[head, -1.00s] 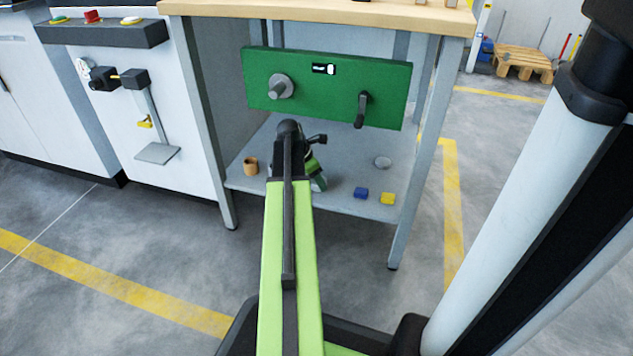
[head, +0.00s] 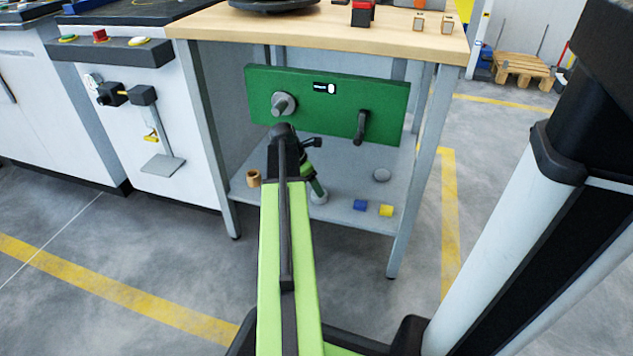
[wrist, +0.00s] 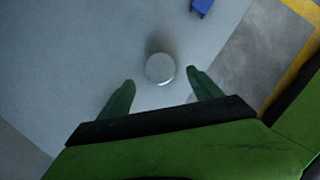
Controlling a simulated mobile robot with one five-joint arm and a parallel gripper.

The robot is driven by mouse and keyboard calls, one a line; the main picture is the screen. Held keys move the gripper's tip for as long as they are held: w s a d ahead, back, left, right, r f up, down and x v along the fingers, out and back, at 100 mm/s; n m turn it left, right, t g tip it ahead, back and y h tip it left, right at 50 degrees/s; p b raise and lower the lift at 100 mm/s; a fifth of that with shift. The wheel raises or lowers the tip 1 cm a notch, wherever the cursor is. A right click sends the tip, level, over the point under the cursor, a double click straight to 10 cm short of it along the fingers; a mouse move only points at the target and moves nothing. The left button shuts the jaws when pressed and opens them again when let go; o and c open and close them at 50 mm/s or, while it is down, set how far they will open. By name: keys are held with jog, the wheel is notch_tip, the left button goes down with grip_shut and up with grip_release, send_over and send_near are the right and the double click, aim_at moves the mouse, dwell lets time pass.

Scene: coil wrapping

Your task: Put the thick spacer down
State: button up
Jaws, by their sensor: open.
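A round grey spacer (wrist: 160,68), seemingly the thick one, stands on the lower shelf. In the wrist view it lies just past the tips of my gripper (wrist: 160,80), roughly midway between the two fingers, and neither finger touches it. My gripper is open and empty. In the head view the spacer (head: 319,197) shows just below my gripper (head: 317,187), partly covered by it. A second, flatter-looking grey disc (head: 382,174) lies farther back on the shelf to the right.
A green panel (head: 330,103) with a knob and crank hangs above. Table legs flank the shelf.

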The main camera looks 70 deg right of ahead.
jog(key=p+v, duration=0.4)
jog(key=v, duration=0.2)
jog(key=shift+w+a, duration=0.1)
jog(key=w+a+f+m+t+y, duration=0.1)
jog(key=w+a+m, duration=0.1)
jog(key=w+a, duration=1.2)
jog(key=w+a+m+t, duration=0.2)
jog(key=w+a+m, duration=0.1)
jog(key=w+a, duration=1.15)
jog(key=a+m+y, duration=0.2)
jog(key=a+m, duration=0.2)
jog(key=a, duration=3)
jog(key=shift+w+f+m, duration=0.25)
jog(key=shift+f+m, duration=0.05)
